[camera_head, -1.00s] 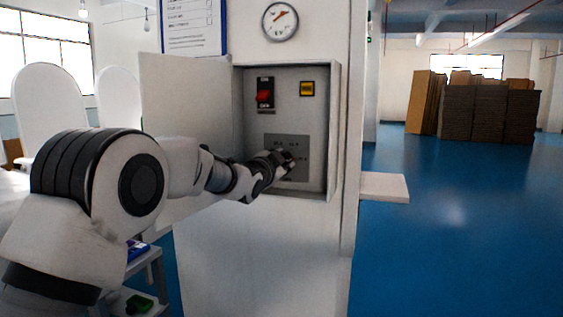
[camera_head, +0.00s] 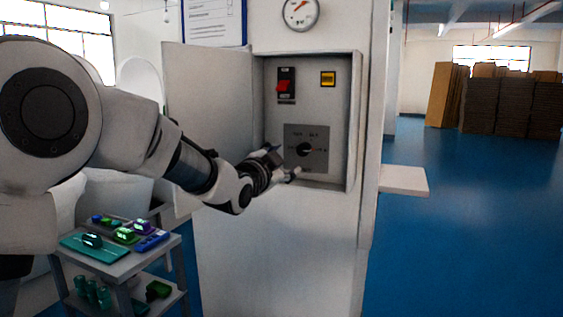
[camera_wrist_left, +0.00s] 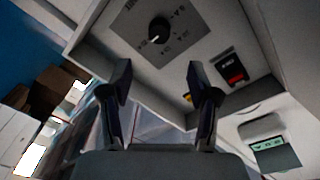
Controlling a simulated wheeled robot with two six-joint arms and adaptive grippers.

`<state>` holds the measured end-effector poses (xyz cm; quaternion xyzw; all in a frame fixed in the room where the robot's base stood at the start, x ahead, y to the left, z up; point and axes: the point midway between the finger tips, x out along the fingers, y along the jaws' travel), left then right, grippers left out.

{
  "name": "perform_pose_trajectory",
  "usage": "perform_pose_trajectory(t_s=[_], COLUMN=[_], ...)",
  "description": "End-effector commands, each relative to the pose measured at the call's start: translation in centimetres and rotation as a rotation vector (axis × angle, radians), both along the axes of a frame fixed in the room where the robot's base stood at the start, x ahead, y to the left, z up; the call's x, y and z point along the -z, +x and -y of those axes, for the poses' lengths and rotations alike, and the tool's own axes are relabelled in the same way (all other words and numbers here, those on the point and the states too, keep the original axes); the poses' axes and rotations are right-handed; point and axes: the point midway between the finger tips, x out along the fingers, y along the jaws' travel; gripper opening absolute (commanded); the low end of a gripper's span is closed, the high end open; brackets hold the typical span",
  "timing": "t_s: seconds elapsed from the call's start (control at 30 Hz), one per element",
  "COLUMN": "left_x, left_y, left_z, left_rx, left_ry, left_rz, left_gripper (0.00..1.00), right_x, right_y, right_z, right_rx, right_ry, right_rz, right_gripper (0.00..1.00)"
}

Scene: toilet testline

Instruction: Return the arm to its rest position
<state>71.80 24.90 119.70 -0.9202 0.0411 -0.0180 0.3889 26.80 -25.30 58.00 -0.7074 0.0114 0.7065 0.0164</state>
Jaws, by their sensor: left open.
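My left gripper (camera_head: 283,168) is open and empty at the lower left of the open control box (camera_head: 357,120). The black rotary knob (camera_head: 305,149) on its grey plate is up and to the right of the fingertips, apart from them. In the left wrist view the two open fingers (camera_wrist_left: 156,85) stand below the knob (camera_wrist_left: 158,30), with nothing between them. My left arm comes in from the left and covers part of the box door. My right gripper is not in view.
The box also holds a red switch (camera_head: 284,86) and a yellow button (camera_head: 328,79). Its door (camera_head: 205,95) stands open to the left. A small cart (camera_head: 120,268) with several coloured items stands below my arm. A white shelf (camera_head: 404,180) juts out at right; blue floor there is clear.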

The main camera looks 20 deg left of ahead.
Motion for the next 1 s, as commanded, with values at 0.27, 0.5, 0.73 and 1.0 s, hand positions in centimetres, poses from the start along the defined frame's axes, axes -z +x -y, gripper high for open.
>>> perform_pose_trajectory(t_s=[0.27, 0.5, 0.73, 1.0], left_x=[0.0, 0.1, 7.7, 31.3], left_y=[-1.0, -1.0, 1.0, -3.6], left_z=[-0.1, -0.1, 0.0, 0.3], left_rx=[0.0, 0.001, 0.002, -0.007], left_ry=[0.001, 0.001, 0.002, -0.018], left_rz=[0.0, -0.001, -0.14, -0.587], left_gripper=[0.61, 0.61, 0.61, 0.61], right_x=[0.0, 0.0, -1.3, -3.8], right_y=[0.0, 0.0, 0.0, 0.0], right_z=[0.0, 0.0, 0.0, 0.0], right_rx=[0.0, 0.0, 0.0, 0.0], right_ry=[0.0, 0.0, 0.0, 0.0], right_rz=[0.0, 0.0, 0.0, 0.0], right_gripper=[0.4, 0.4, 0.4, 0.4])
